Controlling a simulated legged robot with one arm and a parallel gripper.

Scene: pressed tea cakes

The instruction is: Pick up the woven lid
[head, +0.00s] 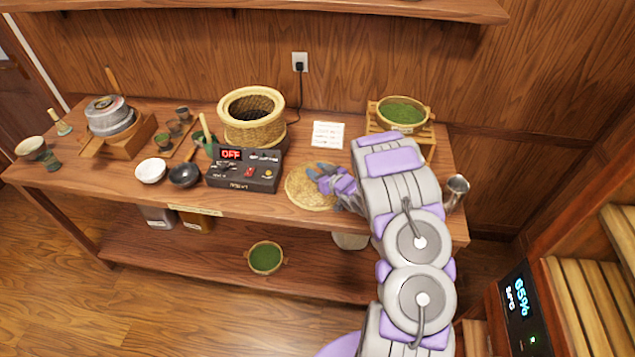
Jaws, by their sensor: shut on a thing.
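The woven lid (303,192) is a round, flat, straw-coloured disc on the table, right of the steamer's control box. My gripper (322,176) is over the lid's right part and is shut on it. The exact grip point is small and partly hidden by the fingers. I cannot tell whether the lid touches the table or is slightly raised. The open woven basket (252,132) stands behind the control box (243,172), whose display reads OFF.
A basket of green leaves (402,112) sits on a wooden stand at the back right. A metal cup (456,190) stands at the right edge. A shelf (300,8) overhangs the table.

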